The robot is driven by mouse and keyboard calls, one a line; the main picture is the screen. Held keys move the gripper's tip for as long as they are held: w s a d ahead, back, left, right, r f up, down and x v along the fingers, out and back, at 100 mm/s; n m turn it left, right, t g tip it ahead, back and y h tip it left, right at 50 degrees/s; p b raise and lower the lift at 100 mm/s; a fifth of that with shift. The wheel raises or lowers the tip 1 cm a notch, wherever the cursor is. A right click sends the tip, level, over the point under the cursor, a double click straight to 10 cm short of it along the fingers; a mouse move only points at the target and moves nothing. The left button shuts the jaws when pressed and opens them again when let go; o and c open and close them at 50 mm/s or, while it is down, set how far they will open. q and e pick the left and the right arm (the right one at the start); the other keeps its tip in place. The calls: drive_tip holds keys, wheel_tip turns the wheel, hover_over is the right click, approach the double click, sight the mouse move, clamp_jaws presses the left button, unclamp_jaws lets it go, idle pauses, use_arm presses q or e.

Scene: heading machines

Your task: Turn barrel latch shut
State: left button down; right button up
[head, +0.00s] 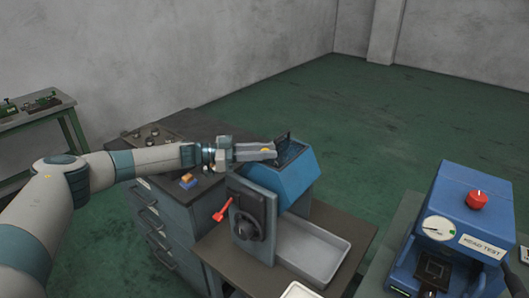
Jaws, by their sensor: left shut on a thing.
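A blue heading machine (280,180) stands on a small table, with a dark front plate (250,212) carrying a round black knob. A red lever (222,210) sticks out at the left of this plate and is tilted; it may be the barrel latch, but I cannot be sure. My left gripper (272,150) reaches in from the left, above the plate and at the machine's top left. My right gripper is not in view.
A pale tray (316,252) lies in front of the machine. A grey drawer cabinet (170,225) stands at left, with a small blue and yellow block (188,181) on top. A blue head test machine (462,225) with a red knob and gauge stands at right. Green floor is clear behind.

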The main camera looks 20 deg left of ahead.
use_arm(q)
drive_tip(key=c, duration=1.7)
unclamp_jaws()
drive_tip(key=shift+c, duration=0.2)
drive_tip(key=shift+o, duration=1.3)
drive_tip(key=shift+d, duration=0.1)
drive_tip(key=b+v, duration=0.6)
drive_tip(key=v, duration=1.1)
drive_tip(key=shift+a, duration=0.25)
